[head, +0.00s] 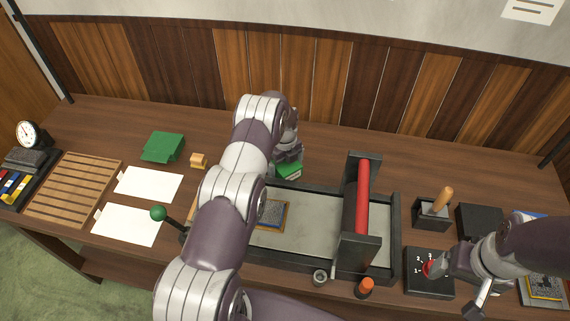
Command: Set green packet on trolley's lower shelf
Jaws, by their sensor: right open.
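A small green packet (290,171) with a pale label stands on the workbench behind the press bed, partly hidden by my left gripper. My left gripper (289,155) is right at its top; whether the fingers hold it or only hover over it is hidden. A second green item (163,147), flat and folded-looking, lies on the bench to the left. My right gripper (440,268) is open at the lower right, beside a red knob on a black box. No trolley or lower shelf is in view.
A press with a red roller (362,200) and grey bed fills the middle of the bench. White sheets (127,225), a slatted wooden rack (73,188) and a small orange block (198,160) lie left. A black box with a red knob (430,285) sits right. Green floor (60,280) shows lower left.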

